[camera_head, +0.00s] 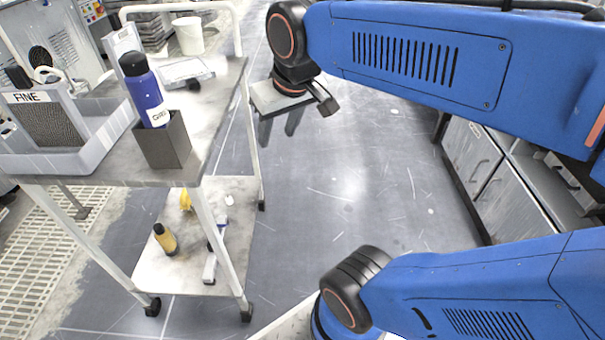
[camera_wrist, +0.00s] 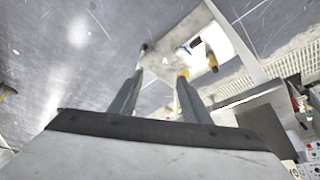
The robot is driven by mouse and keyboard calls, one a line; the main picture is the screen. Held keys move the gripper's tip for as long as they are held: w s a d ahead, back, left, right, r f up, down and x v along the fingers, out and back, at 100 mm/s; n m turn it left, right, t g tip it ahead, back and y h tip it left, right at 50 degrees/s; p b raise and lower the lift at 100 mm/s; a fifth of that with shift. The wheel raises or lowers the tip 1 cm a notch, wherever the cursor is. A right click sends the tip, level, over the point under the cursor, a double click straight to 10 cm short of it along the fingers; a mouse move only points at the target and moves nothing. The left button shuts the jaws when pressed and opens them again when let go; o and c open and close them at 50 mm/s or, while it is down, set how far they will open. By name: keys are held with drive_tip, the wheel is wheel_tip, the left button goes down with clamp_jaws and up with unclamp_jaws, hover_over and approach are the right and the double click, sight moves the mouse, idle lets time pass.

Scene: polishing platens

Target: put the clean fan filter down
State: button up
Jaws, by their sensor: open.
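The cart top (camera_head: 222,95) also bears a blue bottle (camera_head: 146,92) in a dark square holder (camera_head: 163,142) and a white tub (camera_head: 189,36). A yellow bottle (camera_head: 165,239) stands on the lower shelf. Grey cabinets (camera_head: 482,165) line the right. The floor between is clear.

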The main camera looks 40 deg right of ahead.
drive_tip(key=s+f, duration=0.7)
drive_tip(key=s, duration=0.1)
drive_tip(key=shift+d+f, duration=0.25)
drive_tip(key=shift+d, duration=0.2)
drive_tip(key=shift+o, duration=0.5)
drive_tip(key=w+a+r, duration=0.3)
drive_tip(key=w+r, duration=0.5)
drive_tip(key=w, duration=0.3)
drive_tip(key=w+a+r, duration=0.2)
drive_tip(key=w+r, duration=0.7)
drive_tip(key=w, duration=0.3)
drive_tip(key=w+a+r, duration=0.3)
drive_tip(key=w+r, duration=0.5)
drive_tip(key=w, duration=0.3)
approach(193, 82)
drive_tip(key=x, duration=0.2)
drive_tip(key=shift+w+d+f, duration=0.1)
drive_tip(key=shift+d+f, duration=0.15)
drive_tip(key=shift+f, duration=0.1)
drive_tip(key=shift+a+x, duration=0.15)
drive_tip(key=shift+x, duration=1.15)
drive_tip(key=shift+a+x, duration=0.15)
drive_tip(key=shift+x, duration=1.15)
